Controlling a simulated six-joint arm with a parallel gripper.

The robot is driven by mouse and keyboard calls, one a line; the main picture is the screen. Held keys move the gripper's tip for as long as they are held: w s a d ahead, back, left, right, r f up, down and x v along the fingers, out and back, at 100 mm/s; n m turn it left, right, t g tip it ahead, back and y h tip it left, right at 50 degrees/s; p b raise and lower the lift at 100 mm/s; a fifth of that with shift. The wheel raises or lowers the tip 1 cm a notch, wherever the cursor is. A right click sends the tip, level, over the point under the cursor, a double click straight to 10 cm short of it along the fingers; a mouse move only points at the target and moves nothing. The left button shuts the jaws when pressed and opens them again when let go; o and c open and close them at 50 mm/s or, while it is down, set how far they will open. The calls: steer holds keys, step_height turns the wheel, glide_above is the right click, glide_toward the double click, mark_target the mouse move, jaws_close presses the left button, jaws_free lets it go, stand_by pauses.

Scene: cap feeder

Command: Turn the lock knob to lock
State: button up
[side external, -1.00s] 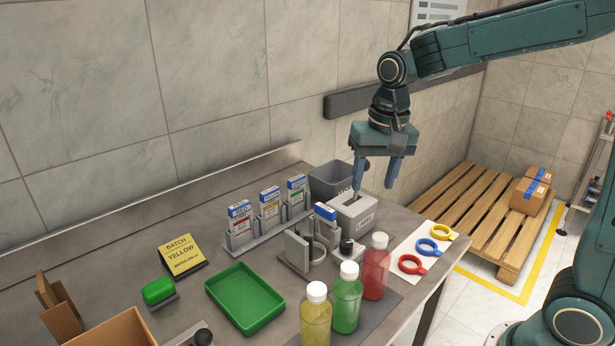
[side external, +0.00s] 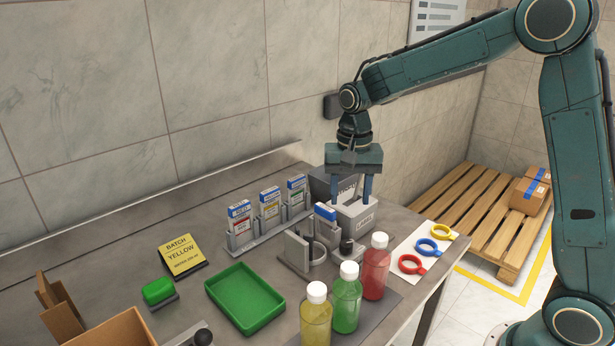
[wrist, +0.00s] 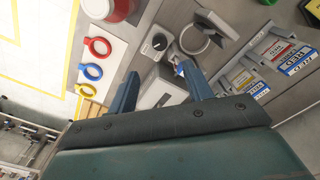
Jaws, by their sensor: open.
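A round black knob (side external: 346,246) sits on a small grey block in front of the grey box with a lettered front (side external: 357,220). The knob also shows in the wrist view (wrist: 159,42), dark with a light mark on top. My gripper (side external: 351,196) is open and empty, pointing down above the grey box, behind and above the knob. In the wrist view my gripper (wrist: 160,72) has its fingers spread, with the grey box between and below them and the knob beyond the tips. Nothing touches the knob. The mark's exact setting is too small to read.
Left of the knob stand a grey clamp with a ring (side external: 300,250) and a blue-topped cartridge (side external: 325,213). Red (side external: 375,268), green (side external: 346,298) and yellow (side external: 316,318) bottles stand in front. A grey bin (side external: 325,182) is behind. Coloured rings (side external: 427,247) lie on a white sheet at right.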

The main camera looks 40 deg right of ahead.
mark_target(346, 243)
step_height(346, 243, down, 13)
steer(key=shift+r, duration=0.1)
stand_by(0.5)
steer(key=c, duration=1)
